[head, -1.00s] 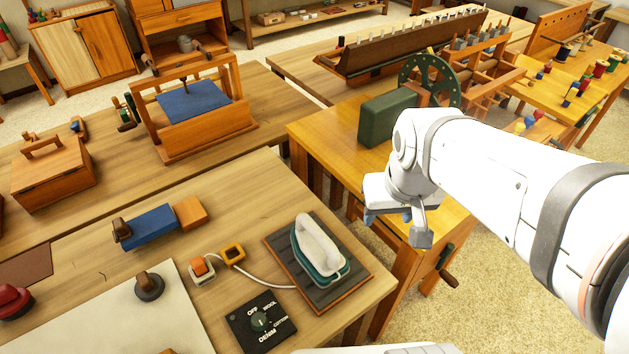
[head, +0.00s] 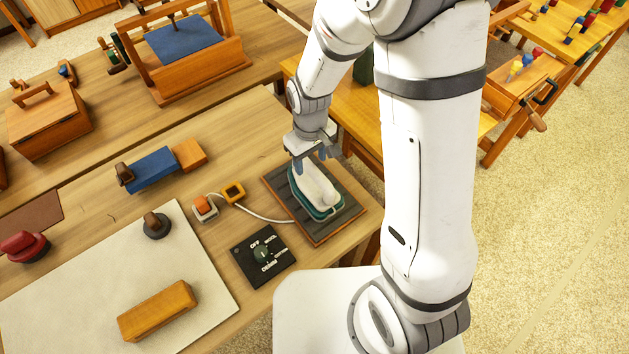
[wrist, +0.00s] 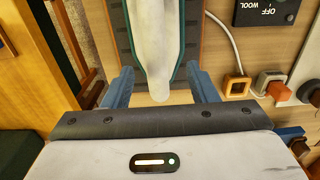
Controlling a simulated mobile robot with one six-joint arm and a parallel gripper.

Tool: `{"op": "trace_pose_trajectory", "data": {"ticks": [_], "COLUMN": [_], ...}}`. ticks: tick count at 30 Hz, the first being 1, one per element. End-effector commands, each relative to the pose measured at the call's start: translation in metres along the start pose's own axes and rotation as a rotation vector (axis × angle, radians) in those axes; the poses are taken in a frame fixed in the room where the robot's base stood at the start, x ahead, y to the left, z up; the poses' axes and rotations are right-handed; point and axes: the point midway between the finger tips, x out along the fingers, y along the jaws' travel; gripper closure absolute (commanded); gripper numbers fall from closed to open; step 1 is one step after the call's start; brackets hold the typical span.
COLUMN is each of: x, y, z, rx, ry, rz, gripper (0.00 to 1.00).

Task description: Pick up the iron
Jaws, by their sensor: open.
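The iron (head: 318,192) has a white handle and a teal body. It lies on a dark ribbed pad with a wooden edge (head: 340,225) near the table's right corner. My gripper (head: 316,162) is over the far end of the iron in the head view. In the wrist view my gripper (wrist: 160,88) is open, with one blue finger on each side of the white handle (wrist: 153,50). I cannot tell whether the fingers touch the iron. The lower part of the iron is partly hidden by its handle.
A white cord (head: 262,216) runs from the pad toward an orange plug (head: 204,206). A black dial box (head: 263,256) sits left of the pad. A wooden block (head: 158,310) lies on a pale board (head: 80,290). A wooden table (head: 352,118) stands behind my gripper.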

Motion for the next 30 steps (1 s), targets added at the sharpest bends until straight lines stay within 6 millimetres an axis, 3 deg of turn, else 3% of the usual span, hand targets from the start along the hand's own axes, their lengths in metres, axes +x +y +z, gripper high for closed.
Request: {"op": "trace_pose_trajectory", "data": {"ticks": [17, 30], "x": [0.058, 0.062], "y": [0.005, 0.005], "z": [0.004, 0.003], "rx": [0.000, -0.001], "ry": [-0.002, 0.001], "rz": [0.000, 0.000], "gripper": [0.47, 0.47]}}
